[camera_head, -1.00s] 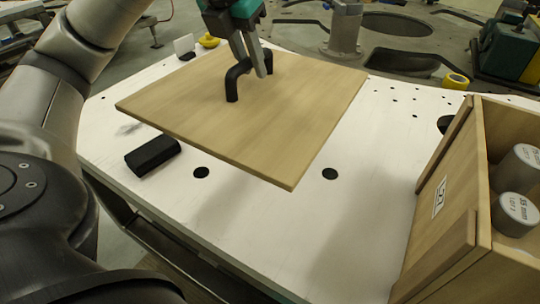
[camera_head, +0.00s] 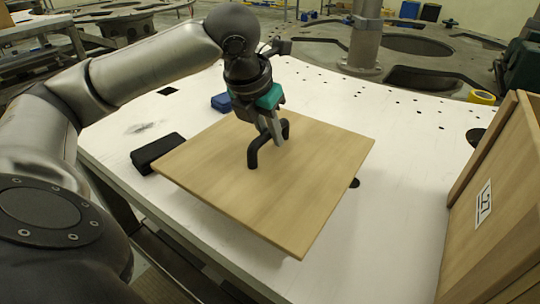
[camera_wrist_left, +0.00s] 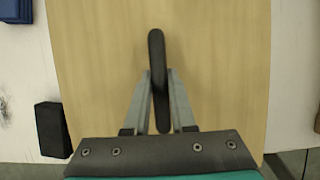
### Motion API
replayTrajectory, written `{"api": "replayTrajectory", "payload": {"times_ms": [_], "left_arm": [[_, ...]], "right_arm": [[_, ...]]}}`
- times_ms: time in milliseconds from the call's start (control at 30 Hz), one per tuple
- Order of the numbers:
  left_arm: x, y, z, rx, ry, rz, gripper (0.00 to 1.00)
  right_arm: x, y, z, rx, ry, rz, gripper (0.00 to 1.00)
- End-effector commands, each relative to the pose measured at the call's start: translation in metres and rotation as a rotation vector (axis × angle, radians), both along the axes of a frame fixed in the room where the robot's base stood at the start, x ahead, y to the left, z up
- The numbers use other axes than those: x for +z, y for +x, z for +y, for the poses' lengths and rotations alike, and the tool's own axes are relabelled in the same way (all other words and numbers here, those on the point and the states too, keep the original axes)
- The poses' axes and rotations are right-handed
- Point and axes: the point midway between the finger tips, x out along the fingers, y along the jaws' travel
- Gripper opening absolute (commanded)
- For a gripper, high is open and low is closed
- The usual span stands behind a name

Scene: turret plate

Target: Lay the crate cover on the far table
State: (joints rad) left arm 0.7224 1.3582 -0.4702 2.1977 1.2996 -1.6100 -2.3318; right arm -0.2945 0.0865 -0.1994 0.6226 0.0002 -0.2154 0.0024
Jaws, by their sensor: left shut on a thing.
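The crate cover (camera_head: 290,205) is a flat square wooden board with a black arched handle (camera_head: 252,153) on top. My left gripper (camera_head: 277,140) is shut on that handle; the left wrist view shows the two fingers on either side of the handle (camera_wrist_left: 157,60). The cover is over the white table (camera_head: 400,165) in the head view, and its front corner reaches near the table's front edge. I cannot tell whether it touches the table or hangs just above it. My right gripper is not in view.
An open wooden crate (camera_head: 500,200) with a label stands at the right. A black block (camera_head: 158,152) lies just left of the cover and a blue block (camera_head: 221,102) behind it. A yellow tape roll (camera_head: 482,97) is at the back right. The table behind the cover is mostly clear.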

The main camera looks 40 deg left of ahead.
Motion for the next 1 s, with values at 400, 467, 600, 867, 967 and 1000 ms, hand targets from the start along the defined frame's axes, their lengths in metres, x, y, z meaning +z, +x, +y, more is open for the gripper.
{"api": "replayTrajectory", "payload": {"times_ms": [400,467,600,867,967,1000], "left_arm": [[-0.042,0.001,0.0,0.001,0.001,-0.006,0.0],[-0.041,0.001,0.0,0.001,0.0,-0.006,0.0],[-0.04,0.001,0.0,0.001,0.0,-0.006,0.0],[-0.043,0.0,0.0,0.0,0.0,0.001,0.42],[-0.043,0.0,0.0,0.0,0.0,0.001,0.53],[-0.043,0.0,0.0,0.0,0.0,0.001,0.53]], "right_arm": [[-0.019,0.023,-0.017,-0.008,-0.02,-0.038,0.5],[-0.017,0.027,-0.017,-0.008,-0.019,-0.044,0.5],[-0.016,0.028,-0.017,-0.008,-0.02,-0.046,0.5],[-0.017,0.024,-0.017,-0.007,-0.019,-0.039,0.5],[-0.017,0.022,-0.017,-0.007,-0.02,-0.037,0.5],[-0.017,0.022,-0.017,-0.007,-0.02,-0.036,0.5]]}}
